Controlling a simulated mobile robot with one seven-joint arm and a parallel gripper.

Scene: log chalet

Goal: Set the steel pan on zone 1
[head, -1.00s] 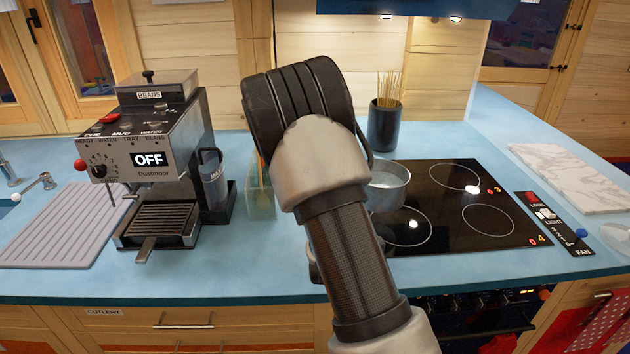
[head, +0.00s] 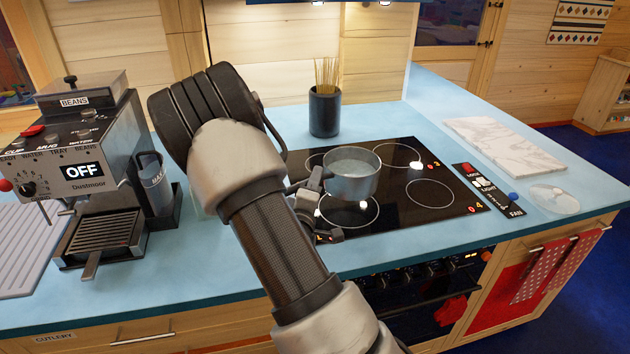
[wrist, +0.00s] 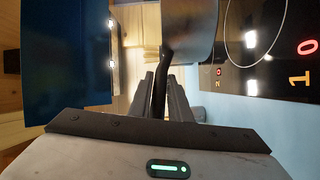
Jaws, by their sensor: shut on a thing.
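The steel pan (head: 352,178) appears upright over the left half of the black hob, between the rear-left ring and the front-left ring (head: 348,212). Whether it touches the glass cannot be told. My gripper (head: 318,186) is at the pan's left side, shut on its handle. In the wrist view the dark handle (wrist: 160,78) runs between my fingers (wrist: 165,98), with the pan's side (wrist: 188,25) beyond. The zone 1 label (wrist: 300,78) shows on the hob at right in the wrist view.
The hob's right rings (head: 430,192) are bare. The coffee machine (head: 90,160) stands left of my arm. A control strip (head: 487,185) borders the hob.

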